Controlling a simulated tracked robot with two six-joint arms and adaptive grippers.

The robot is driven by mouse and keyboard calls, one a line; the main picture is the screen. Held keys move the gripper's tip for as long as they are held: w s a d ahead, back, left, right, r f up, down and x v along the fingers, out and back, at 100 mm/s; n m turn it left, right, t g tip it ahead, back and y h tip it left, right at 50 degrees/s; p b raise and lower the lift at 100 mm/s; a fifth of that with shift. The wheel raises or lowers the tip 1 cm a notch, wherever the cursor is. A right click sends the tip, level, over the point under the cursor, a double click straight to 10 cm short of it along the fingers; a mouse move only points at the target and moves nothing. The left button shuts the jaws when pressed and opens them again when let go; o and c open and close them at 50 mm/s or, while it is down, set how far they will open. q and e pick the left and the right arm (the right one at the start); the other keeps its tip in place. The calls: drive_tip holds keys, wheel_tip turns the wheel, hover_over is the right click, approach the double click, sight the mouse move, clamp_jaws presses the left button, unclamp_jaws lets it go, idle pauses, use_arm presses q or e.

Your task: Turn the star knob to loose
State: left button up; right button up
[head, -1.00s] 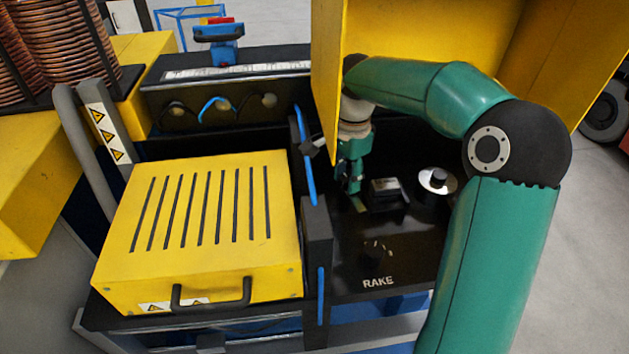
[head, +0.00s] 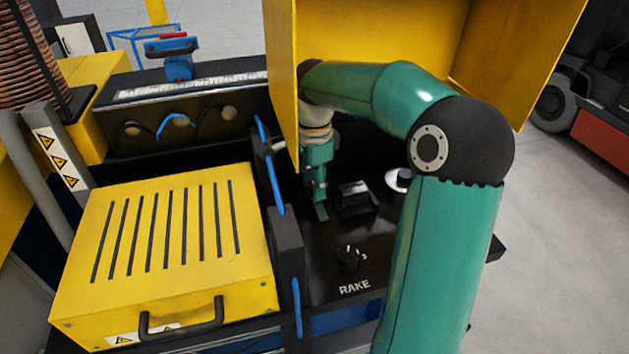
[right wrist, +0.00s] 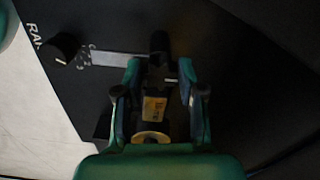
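My right gripper (head: 319,190) points down over the black control panel (head: 375,240), inside the raised yellow cover. In the right wrist view its two fingers (right wrist: 159,72) are apart. A dark knob-like piece (right wrist: 158,43) shows just ahead of and between the fingertips, at the end of a pale metal strip (right wrist: 118,58). It may be the star knob, but its shape is too dark to be sure. I cannot tell whether the fingers touch it. In the head view the gripper and arm hide this spot. My left gripper is not in view.
A round black knob (head: 348,258) with a dial sits by the RAKE lettering. A black block (head: 355,197) and a silver disc (head: 396,181) stand right of the gripper. The yellow cover (head: 385,35) rises behind, and a slotted yellow box (head: 165,245) is at left.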

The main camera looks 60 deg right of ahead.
drive_tip(key=o, duration=0.4)
drive_tip(key=shift+r, duration=0.1)
